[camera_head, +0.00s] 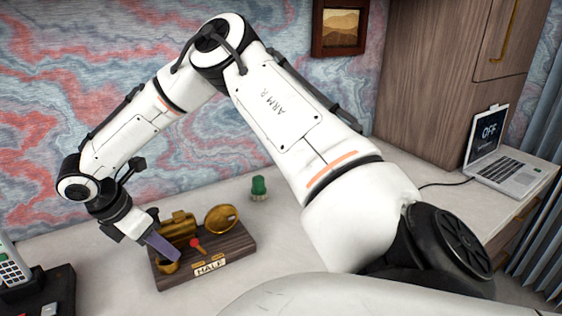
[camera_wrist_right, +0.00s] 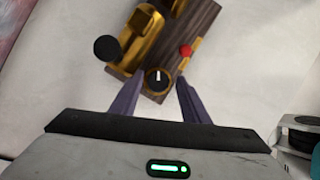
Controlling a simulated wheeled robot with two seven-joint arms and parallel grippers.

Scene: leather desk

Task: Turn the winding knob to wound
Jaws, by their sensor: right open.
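A brass winding mechanism sits on a dark wooden base (camera_head: 228,246) on the pale desk. A label plate (camera_head: 209,267) on its front edge reads "HALF". The winding knob (camera_wrist_right: 157,80) is a round dark dial with a white pointer mark, on a brass ring at one corner of the base. My right gripper (camera_head: 166,249) is over that corner from above. In the wrist view its two purple fingers (camera_wrist_right: 160,84) are apart, one on each side of the knob, with nothing held. I cannot tell whether they touch it. My left gripper is not in view.
A red-tipped lever (camera_head: 196,245) and a brass disc (camera_head: 221,218) are on the same base. A green object (camera_head: 258,188) stands behind it. A phone (camera_head: 12,268) is at the left edge, and a laptop (camera_head: 502,160) is far right. Desk space in front is clear.

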